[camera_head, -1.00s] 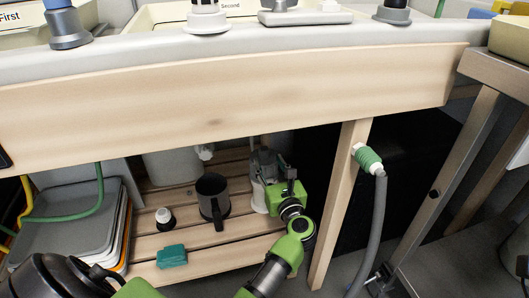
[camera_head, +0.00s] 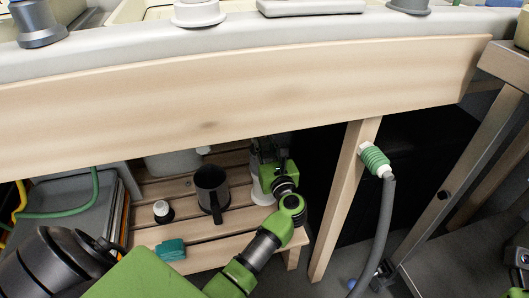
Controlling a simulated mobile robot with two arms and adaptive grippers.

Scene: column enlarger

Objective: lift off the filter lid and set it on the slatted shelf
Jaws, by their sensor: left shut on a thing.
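My left gripper (camera_head: 262,156) is under the bench apron, above the right side of the slatted shelf (camera_head: 222,250). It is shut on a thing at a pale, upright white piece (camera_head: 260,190). My wrist covers much of it, so I cannot tell whether this is the filter lid, or whether it touches the shelf. No other filter lid can be made out.
On the shelf stand a dark mug (camera_head: 212,187), a small black jar with a white top (camera_head: 163,211) and a teal block (camera_head: 171,250). A wooden leg (camera_head: 342,205) and a grey hose (camera_head: 378,235) stand right of my arm. Trays (camera_head: 70,205) lean at left.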

